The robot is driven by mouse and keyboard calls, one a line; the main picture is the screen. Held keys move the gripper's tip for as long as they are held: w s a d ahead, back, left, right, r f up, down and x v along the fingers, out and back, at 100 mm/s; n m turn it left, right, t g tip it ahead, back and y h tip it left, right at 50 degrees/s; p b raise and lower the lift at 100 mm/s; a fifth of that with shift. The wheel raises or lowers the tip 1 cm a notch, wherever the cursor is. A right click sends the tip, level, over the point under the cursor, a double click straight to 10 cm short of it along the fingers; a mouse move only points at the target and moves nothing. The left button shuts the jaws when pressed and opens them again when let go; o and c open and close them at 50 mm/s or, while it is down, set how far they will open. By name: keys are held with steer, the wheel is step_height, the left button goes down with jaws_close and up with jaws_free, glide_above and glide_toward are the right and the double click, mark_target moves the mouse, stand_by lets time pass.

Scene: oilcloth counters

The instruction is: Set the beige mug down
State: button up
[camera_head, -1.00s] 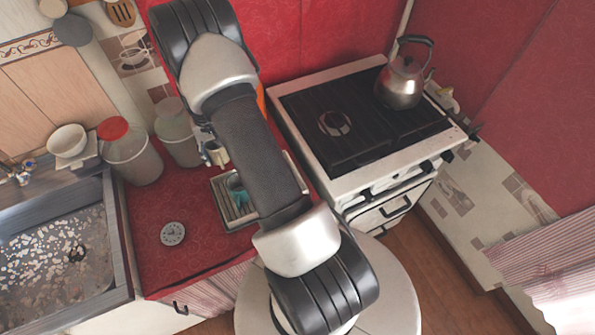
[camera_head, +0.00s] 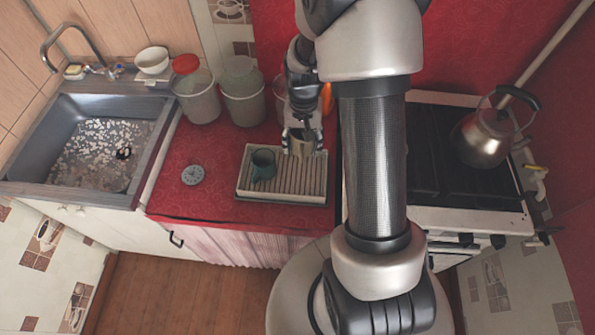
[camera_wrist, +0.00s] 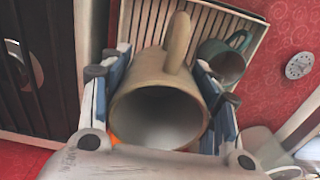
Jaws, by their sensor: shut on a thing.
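The beige mug (camera_wrist: 150,85) is held between the two fingers of my gripper (camera_wrist: 160,105), its open mouth facing the wrist camera and its handle pointing up in that view. In the head view the beige mug (camera_head: 301,146) hangs below my gripper (camera_head: 302,133), over the back right part of the slatted rack (camera_head: 290,189). I cannot tell whether the mug touches the rack.
Lidded jars (camera_head: 243,95) stand behind the rack. A round grey dial (camera_head: 192,175) lies on the red counter left of it. The sink (camera_head: 40,130) is at the left. The stove with a kettle (camera_head: 485,135) is at the right. The rack's front right is bare.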

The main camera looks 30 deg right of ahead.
mark_target(302, 176)
step_height(302, 176, down, 15)
steer(key=b, duration=0.3)
steer(key=shift+d+r, duration=0.1)
steer(key=shift+b, duration=0.3)
steer(key=shift+f, duration=0.2)
steer(key=o, duration=1.3)
steer(key=shift+r, duration=0.1)
